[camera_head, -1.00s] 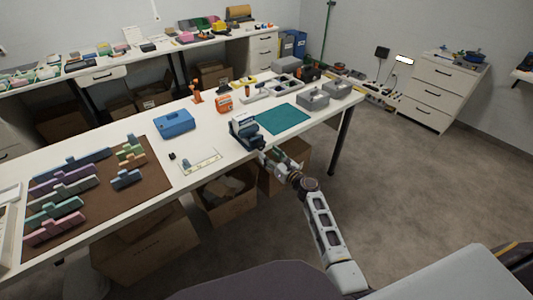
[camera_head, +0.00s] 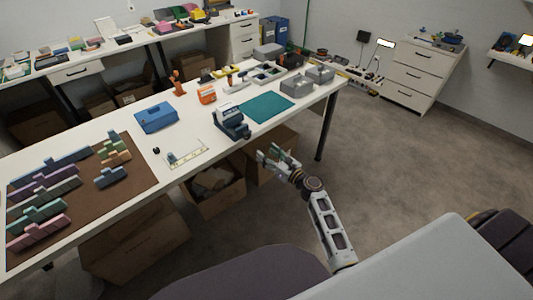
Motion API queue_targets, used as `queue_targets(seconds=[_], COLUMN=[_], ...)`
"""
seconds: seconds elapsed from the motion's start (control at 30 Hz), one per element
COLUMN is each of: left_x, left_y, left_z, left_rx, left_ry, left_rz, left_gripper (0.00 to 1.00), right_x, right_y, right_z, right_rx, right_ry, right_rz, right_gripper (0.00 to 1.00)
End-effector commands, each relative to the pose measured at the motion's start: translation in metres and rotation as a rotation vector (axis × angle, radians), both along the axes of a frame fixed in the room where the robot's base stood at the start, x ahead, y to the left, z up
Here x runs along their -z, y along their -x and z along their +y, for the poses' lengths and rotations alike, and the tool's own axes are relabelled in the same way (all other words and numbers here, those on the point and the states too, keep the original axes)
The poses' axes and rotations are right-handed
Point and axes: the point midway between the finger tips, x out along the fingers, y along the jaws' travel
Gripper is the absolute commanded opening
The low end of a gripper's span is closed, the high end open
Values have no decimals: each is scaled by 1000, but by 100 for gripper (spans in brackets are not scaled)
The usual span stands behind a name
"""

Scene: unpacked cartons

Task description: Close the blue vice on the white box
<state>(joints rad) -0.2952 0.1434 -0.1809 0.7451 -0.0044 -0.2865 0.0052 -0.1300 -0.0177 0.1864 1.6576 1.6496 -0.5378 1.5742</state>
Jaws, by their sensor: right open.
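My right gripper (camera_head: 269,153) is open and empty. It is in front of the table edge, to the lower right of the vice and apart from it. My left gripper is not in view.
The teal mat (camera_head: 267,108) lies right of the vice, with grey boxes (camera_head: 297,86) beyond. Open cartons (camera_head: 214,187) stand under the table (camera_head: 205,130).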

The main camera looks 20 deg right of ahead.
Motion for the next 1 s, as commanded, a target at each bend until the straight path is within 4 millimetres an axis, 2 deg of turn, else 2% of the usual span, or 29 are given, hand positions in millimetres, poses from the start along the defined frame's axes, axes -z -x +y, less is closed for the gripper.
queue_targets(seconds=[0.37, 0.53, 0.77, 1.0], left_x=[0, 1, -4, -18], left_y=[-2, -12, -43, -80], left_z=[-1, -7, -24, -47], left_rx=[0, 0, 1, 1], left_ry=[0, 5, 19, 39], left_rz=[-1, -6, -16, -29], left_gripper=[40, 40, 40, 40], right_x=[0, 3, 9, 12], right_y=[0, -1, -3, -4], right_z=[-1, -4, -11, -20], right_rx=[0, -2, -12, -25], right_ry=[11, 95, 363, 707], right_rz=[-3, -22, -89, -185], right_gripper=[54, 54, 54, 54])
